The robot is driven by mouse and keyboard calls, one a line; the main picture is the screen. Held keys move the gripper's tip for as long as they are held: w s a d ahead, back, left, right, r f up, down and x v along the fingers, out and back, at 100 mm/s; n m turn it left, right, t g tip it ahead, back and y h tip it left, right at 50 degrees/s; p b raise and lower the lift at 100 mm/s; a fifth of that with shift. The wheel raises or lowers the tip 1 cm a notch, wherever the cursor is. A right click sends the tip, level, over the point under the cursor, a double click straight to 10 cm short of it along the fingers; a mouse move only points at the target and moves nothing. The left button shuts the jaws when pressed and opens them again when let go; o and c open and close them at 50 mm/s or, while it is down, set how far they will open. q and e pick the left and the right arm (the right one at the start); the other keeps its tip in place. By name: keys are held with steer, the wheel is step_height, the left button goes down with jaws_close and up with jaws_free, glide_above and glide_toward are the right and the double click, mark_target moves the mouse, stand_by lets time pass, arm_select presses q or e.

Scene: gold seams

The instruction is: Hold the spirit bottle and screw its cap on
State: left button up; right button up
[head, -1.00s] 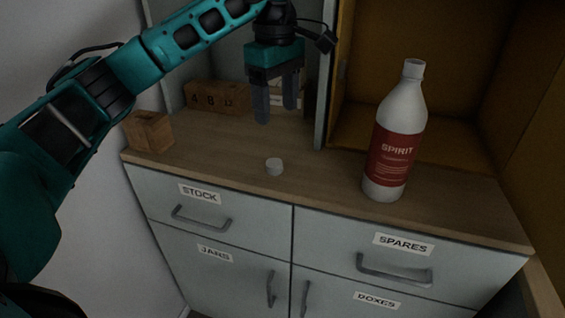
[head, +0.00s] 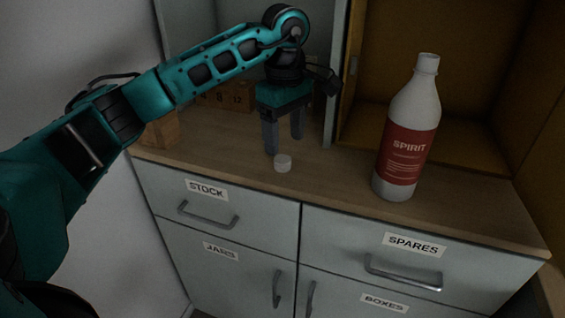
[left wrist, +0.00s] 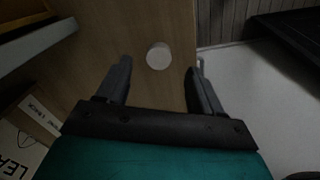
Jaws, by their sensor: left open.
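The white spirit bottle (head: 408,132) with a red label stands upright on the wooden counter at the right in the head view. Its neck top (head: 428,63) looks white; I cannot tell the thread there. The small white cap (head: 283,163) lies on the counter, left of the bottle. My left gripper (head: 284,147) points down just behind and above the cap, open and empty. In the left wrist view the cap (left wrist: 159,56) shows beyond the two fingertips, roughly between their lines and apart from them. My right gripper is not in view.
A wooden block (head: 161,131) and a numbered wooden box (head: 232,97) stand at the back left, partly behind my arm. An upright panel edge (head: 337,75) rises between gripper and bottle. The counter between cap and bottle is clear.

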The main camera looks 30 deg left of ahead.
mark_target(284, 160)
arm_select(q)
steer(key=shift+f, duration=0.1)
step_height(284, 160, down, 4)
steer(key=shift+a+f, duration=0.15)
steer(key=shift+f, duration=0.35)
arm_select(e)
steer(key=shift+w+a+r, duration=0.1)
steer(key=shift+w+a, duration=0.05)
arm_select(q)
steer(key=c, duration=1.1)
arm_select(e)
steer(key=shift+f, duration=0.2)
arm_select(q)
steer(key=shift+r, duration=0.1)
step_height(284, 160, up, 20)
steer(key=p, duration=0.4)
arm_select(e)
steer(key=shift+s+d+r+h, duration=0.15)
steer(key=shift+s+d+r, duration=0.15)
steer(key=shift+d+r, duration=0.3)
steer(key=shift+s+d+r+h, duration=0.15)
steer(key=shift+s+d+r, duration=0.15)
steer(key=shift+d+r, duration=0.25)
